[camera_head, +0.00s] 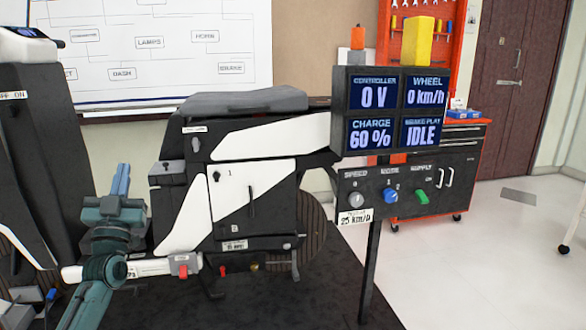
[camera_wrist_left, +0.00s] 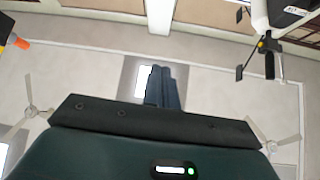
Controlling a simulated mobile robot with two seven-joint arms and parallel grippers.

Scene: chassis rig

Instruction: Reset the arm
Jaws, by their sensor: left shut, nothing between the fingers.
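My left arm comes in from the lower left in the head view, teal and grey. My left gripper (camera_head: 122,170) points upward, its two blue-grey fingers together with nothing between them. It is in front of the left part of the black and white scooter chassis (camera_head: 245,140); whether the arm touches the chassis cannot be told. In the left wrist view the shut fingers (camera_wrist_left: 164,86) stand against the ceiling. My right gripper is not in view.
A display panel (camera_head: 390,111) on a post stands right of the chassis, with a knob box (camera_head: 385,196) below. An orange-trimmed tool cabinet (camera_head: 455,175) stands behind. Another dark unit (camera_head: 40,150) is at the left.

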